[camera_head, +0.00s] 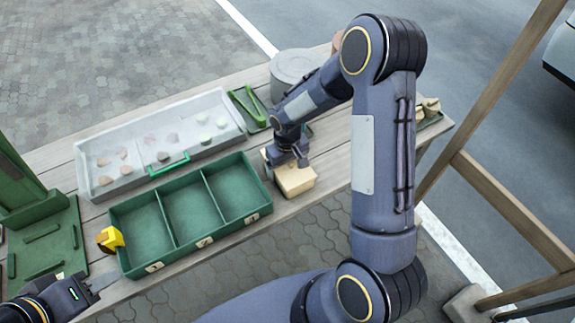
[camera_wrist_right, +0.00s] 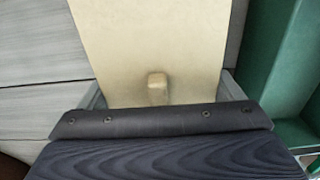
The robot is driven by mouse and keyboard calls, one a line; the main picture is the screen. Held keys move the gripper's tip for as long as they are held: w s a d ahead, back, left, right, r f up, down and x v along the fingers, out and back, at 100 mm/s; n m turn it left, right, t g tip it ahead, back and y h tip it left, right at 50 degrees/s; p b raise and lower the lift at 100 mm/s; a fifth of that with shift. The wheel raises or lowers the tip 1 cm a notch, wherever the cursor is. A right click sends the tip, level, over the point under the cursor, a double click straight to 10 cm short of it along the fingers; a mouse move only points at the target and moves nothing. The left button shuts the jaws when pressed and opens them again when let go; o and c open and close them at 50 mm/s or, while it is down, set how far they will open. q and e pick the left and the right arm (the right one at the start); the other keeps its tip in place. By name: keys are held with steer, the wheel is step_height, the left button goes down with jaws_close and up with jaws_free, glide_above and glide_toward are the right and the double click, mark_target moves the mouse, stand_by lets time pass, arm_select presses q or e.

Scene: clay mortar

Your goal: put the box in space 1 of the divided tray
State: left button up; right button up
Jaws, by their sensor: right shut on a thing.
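The box (camera_head: 296,180) is pale tan and sits at the table's front edge, just right of the divided tray. My right gripper (camera_head: 287,158) is shut on it from above. In the right wrist view the box (camera_wrist_right: 150,40) fills the space between the two fingers, with a small knob on its face. The divided tray (camera_head: 165,222) is green, with three empty compartments in a row and a small label on the front of each. The tray's green wall (camera_wrist_right: 268,50) shows right of the box in the wrist view. My left gripper (camera_head: 88,290) is low at the left, apart from the tray; its jaw opening is unclear.
A yellow object (camera_head: 110,239) is at the tray's left end. A clear-topped case (camera_head: 125,182) with a green handle and small pieces stands behind the tray. A green tool holder (camera_head: 250,108) and a grey round container (camera_head: 294,66) stand further back. Wooden posts rise at right.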

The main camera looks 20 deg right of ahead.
steer(key=shift+f, duration=0.1)
steer(key=o, duration=0.8)
steer(key=shift+c, duration=0.2)
